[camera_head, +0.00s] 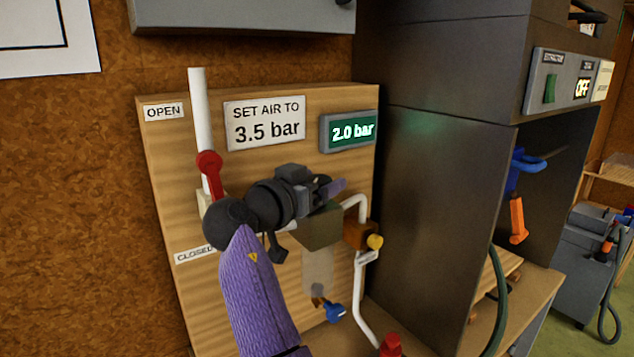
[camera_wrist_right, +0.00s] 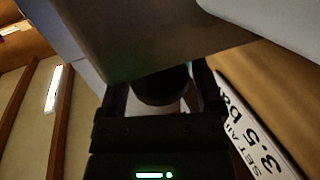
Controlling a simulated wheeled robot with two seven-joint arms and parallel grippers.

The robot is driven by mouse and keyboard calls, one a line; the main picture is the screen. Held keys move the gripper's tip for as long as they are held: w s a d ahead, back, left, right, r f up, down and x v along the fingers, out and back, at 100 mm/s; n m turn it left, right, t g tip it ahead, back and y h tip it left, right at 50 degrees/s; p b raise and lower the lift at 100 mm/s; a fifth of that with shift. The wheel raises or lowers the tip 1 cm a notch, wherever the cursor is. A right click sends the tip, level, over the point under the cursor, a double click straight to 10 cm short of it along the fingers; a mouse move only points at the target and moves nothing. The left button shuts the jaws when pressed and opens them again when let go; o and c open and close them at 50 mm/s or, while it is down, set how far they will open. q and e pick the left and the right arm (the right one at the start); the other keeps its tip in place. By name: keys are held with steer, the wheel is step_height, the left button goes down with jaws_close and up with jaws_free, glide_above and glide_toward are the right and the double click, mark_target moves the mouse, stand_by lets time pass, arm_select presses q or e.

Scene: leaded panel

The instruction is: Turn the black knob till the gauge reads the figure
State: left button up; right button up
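The gauge (camera_head: 352,131) shows 2.0 bar in lit figures on a green display. The sign (camera_head: 265,122) beside it reads SET AIR TO 3.5 bar. My right gripper (camera_head: 326,188) is in front of the panel, above the olive regulator block (camera_head: 320,228); it hides the knob in the head view. In the right wrist view the black knob (camera_wrist_right: 163,86) is between the two fingers of my right gripper (camera_wrist_right: 162,92), against the block (camera_wrist_right: 150,35). Whether both fingers press on it cannot be told. My left gripper is not in view.
A red lever (camera_head: 209,165) on a white pipe stands at the left, between OPEN and CLOSED labels. A dark cabinet (camera_head: 440,200) stands close at the right.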

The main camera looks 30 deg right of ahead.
steer(key=shift+o, duration=0.6)
steer(key=b+v, duration=0.1)
steer(key=v, duration=0.6)
steer(key=shift+a, duration=0.2)
steer(key=shift+s, duration=0.15)
